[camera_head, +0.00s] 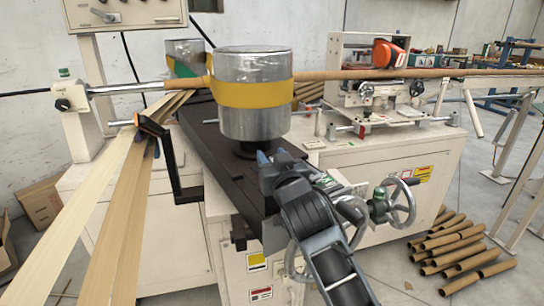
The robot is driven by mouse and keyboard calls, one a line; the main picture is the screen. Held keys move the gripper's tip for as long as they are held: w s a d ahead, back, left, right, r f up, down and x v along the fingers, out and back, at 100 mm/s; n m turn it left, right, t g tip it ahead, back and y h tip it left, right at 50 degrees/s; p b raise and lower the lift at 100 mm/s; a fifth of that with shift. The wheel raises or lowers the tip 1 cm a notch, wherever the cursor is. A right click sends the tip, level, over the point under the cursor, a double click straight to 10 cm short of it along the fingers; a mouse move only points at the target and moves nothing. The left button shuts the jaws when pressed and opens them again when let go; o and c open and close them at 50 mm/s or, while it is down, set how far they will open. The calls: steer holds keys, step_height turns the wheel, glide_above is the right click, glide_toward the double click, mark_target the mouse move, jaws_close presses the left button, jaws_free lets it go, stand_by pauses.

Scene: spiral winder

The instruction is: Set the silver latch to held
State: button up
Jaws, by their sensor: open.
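My gripper (273,158) is at the end of my dark arm, in the middle of the picture. Its blue-grey fingertips are open, at the dark machine bed (212,150), just below and right of the foot of the silver drum (243,125). I see nothing between the fingers. I cannot clearly make out a silver latch, nor how it is set; my gripper and arm cover part of the bed and the cabinet front. The silver drum stands upright, with a yellow belt (250,94) around its middle.
Handwheels (402,203) stand right of my arm. Pale paper strips (115,205) hang at the left. Cardboard tubes (455,245) lie on the floor at the right.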

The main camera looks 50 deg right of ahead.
steer(key=shift+w+d, duration=0.1)
steer(key=shift+w, duration=0.05)
steer(key=shift+c, duration=0.2)
jaws_close()
steer(key=shift+r+p, duration=0.1)
steer(key=shift+p, duration=0.25)
steer(key=shift+w+r+n+t+y+p, duration=0.15)
steer(key=shift+n+t+y+p, duration=0.35)
steer(key=shift+p, duration=0.55)
steer(key=shift+a+f+n+y+p, duration=0.25)
steer(key=shift+n+y+p, duration=0.25)
steer(key=shift+y+p, duration=0.5)
steer(key=shift+f+t, duration=0.1)
steer(key=shift+t, duration=0.2)
steer(key=shift+n+t+y+p, duration=0.3)
steer(key=shift+n+y, duration=0.2)
steer(key=shift+y, duration=0.1)
